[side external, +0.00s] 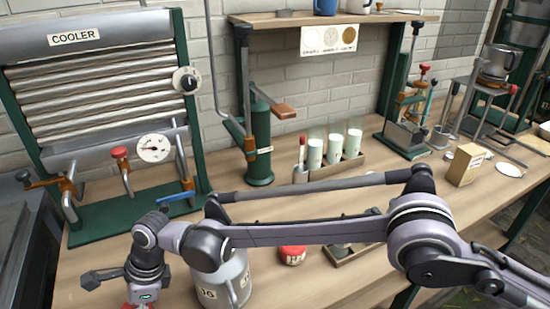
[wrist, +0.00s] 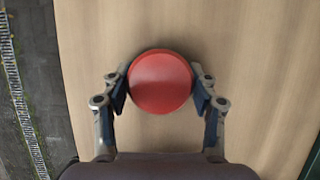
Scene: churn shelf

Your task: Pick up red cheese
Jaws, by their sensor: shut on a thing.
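The red cheese (wrist: 160,81) is a round, smooth red disc, seen from above in the wrist view. My gripper (wrist: 160,92) is shut on it, with one blue-padded finger against each side. Pale wooden surface shows around the cheese; I cannot tell whether it rests on the wood or is held just above it. In the side external view, my gripper is at the bottom left edge and mostly cut off by the frame. Only a sliver of red shows there.
A metal can (side external: 222,283) stands on the bench close to my arm, with a red-lidded jar (side external: 292,255) to its right. The cooler (side external: 100,80) stands behind. Milk glasses (side external: 334,148) sit in a wooden tray at the back. The bench edge is at the wrist view's left.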

